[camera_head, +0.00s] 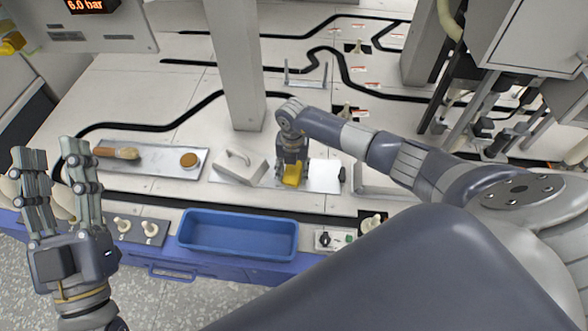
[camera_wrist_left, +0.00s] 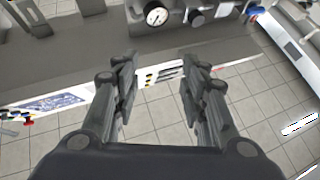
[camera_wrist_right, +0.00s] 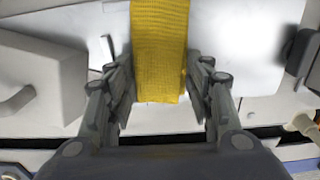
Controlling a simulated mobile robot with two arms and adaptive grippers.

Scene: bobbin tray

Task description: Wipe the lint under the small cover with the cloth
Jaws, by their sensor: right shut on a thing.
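My right gripper (camera_head: 291,166) is shut on a yellow cloth (camera_head: 292,178), low over the bench top. In the right wrist view the cloth (camera_wrist_right: 160,50) hangs between the fingers as a ribbed strip. The small cover (camera_head: 238,165), a pale grey box with a handle, stands just left of this gripper; it also shows in the right wrist view (camera_wrist_right: 45,85). I see no lint; any under the cover is hidden. My left gripper (camera_head: 54,155) is raised at the far left, open and empty; its fingers are apart in the left wrist view (camera_wrist_left: 158,65).
A tray (camera_head: 150,167) at left holds a brush (camera_head: 117,153) and a round brown-topped tin (camera_head: 190,160). A blue bin (camera_head: 238,234) lies along the front edge. A grey column (camera_head: 235,70) rises behind the cover.

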